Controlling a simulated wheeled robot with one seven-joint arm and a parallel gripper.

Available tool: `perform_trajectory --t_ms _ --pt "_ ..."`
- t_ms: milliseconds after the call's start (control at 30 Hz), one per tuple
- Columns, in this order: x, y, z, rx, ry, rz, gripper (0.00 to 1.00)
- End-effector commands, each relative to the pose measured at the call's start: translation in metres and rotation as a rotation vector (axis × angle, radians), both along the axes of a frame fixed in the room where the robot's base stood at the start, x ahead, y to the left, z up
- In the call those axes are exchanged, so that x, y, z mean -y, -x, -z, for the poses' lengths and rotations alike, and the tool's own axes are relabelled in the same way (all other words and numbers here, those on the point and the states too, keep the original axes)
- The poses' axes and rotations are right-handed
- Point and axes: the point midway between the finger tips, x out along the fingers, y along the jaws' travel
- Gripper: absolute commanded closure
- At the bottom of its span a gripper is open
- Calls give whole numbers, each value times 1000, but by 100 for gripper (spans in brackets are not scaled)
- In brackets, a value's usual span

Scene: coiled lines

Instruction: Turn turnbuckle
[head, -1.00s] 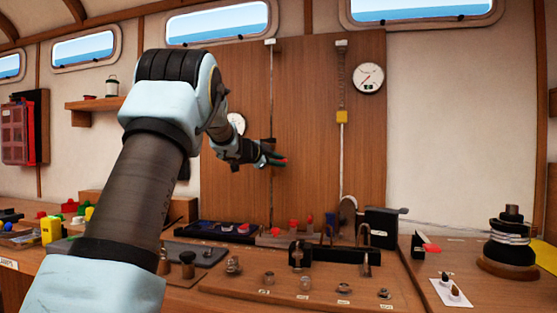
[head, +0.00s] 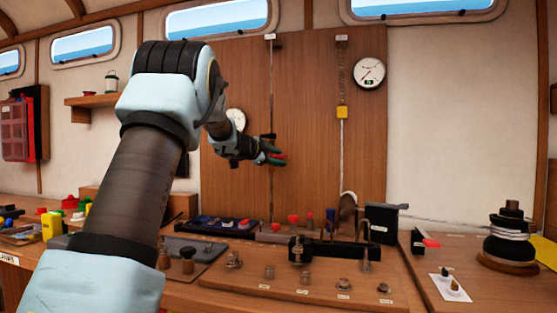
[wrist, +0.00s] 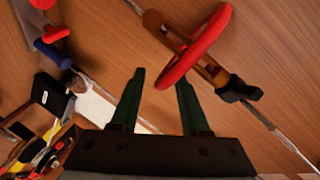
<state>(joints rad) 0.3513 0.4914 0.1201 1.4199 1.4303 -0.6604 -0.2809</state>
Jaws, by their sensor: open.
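The turnbuckle (wrist: 207,66) is a bronze-brown body with dark ends and a red ring around it, set on a thin line that runs across the wooden panel in the wrist view.
A second vertical line with a spring and yellow block (head: 342,112) hangs to the right. A round gauge (head: 369,72) is on the panel. Below, the bench carries a fitting board (head: 310,283) and several red and blue pegs. A black-and-white winch drum (head: 510,240) stands at right.

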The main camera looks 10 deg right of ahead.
Motion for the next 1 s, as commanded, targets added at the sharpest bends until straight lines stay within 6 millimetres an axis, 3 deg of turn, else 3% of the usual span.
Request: perform_trajectory --t_ms 500,1000 --pt "-70 54 -18 -1 0 -2 54" --pt "-79 62 -20 -2 -1 -1 54"
